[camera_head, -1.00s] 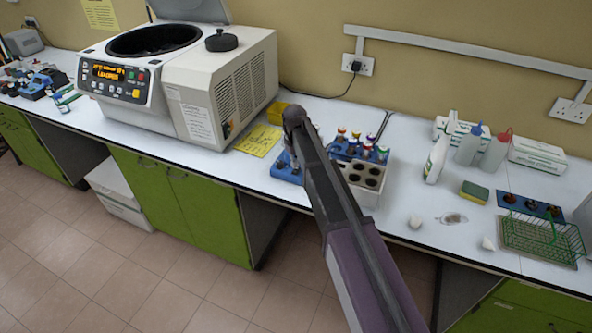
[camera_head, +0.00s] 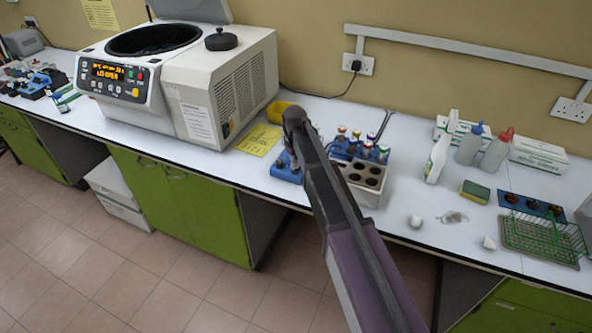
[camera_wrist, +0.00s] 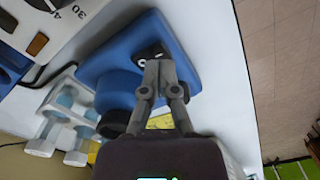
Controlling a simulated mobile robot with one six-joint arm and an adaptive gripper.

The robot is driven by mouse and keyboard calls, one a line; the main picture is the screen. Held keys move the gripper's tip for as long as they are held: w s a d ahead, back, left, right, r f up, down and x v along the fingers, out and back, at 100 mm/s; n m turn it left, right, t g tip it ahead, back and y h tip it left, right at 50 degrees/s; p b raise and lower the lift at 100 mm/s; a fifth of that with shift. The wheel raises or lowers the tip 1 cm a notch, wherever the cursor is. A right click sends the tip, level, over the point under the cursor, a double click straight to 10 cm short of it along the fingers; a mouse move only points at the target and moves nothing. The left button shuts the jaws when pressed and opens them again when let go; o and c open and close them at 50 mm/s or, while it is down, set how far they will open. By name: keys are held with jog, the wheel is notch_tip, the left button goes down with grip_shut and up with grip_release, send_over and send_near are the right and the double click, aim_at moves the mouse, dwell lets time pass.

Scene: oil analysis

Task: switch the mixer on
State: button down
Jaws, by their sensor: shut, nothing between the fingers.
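The mixer is a blue device. In the wrist view, its blue body (camera_wrist: 105,68) fills the upper middle, with a round blue part and a dark knob-like end at its lower left. A small black switch (camera_wrist: 149,52) with a white mark sits on the blue face. My gripper (camera_wrist: 158,66) is shut and empty, its fingertips at the switch; whether they touch it I cannot tell. In the head view, a blue corner of the mixer (camera_head: 284,172) shows left of my arm, which hides the rest of it and my fingers.
A vial rack (camera_head: 374,196) with several coloured-cap vials stands just right of my arm. A white centrifuge (camera_head: 190,100) with its lid open stands to the left, a yellow note (camera_head: 258,140) beside it. Bottles (camera_head: 468,145) and a green wire basket (camera_head: 540,240) are at the right.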

aim_at(295, 171)
jog(key=shift+f+b, duration=1)
dwell(0.8)
jog(key=shift+r, duration=0.1)
jog(key=shift+r+p, duration=3.45)
jog(key=shift+p, duration=0.15)
jog(key=shift+d, duration=0.1)
jog(key=s+d+m, duration=0.8)
jog(key=s+d, duration=1.6)
jog(key=shift+d, duration=0.3)
